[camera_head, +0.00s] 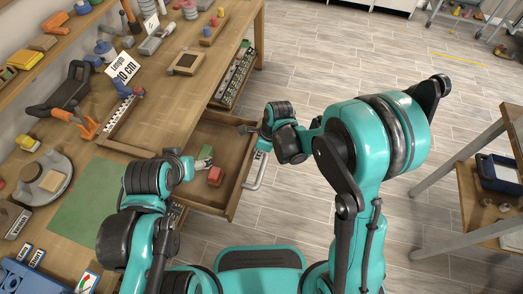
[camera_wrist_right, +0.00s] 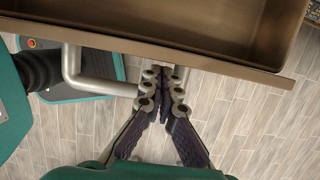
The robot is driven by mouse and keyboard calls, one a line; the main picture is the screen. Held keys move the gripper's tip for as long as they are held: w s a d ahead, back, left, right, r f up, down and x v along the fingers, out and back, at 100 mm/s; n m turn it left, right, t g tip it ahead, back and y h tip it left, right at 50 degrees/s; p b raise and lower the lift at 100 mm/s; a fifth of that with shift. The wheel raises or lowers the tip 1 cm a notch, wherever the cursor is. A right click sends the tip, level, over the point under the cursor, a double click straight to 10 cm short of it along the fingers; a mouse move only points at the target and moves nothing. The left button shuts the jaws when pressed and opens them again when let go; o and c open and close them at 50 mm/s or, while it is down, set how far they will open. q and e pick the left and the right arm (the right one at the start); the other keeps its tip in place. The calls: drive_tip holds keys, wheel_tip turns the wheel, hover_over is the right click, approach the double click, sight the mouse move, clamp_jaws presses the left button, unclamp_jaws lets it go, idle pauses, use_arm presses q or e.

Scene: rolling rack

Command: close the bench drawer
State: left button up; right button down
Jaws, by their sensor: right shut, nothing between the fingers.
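The bench drawer (camera_head: 232,192) is pulled out from the wooden workbench, with a red block and a green item inside. Its grey bar handle (camera_head: 257,170) is on the front panel. In the right wrist view, the drawer's front edge (camera_wrist_right: 225,63) crosses the top and the handle (camera_wrist_right: 95,84) reaches in from the left. My right gripper (camera_head: 246,129) is shut and empty, with its fingertips (camera_wrist_right: 165,80) at the front panel beside the handle's end; I cannot tell whether they touch. My left gripper (camera_head: 186,162) is over the drawer's left side; its fingers are too small to read.
The workbench top (camera_head: 180,100) is crowded with tools and blocks, with a green mat (camera_head: 88,205) near its front. A second open drawer (camera_head: 233,80) with small parts is farther back. A metal-framed cart (camera_head: 480,140) stands at right. The floor between is clear.

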use_arm(q)
drive_tip(key=shift+f, duration=0.25)
use_arm(e)
drive_tip(key=shift+x, duration=0.8)
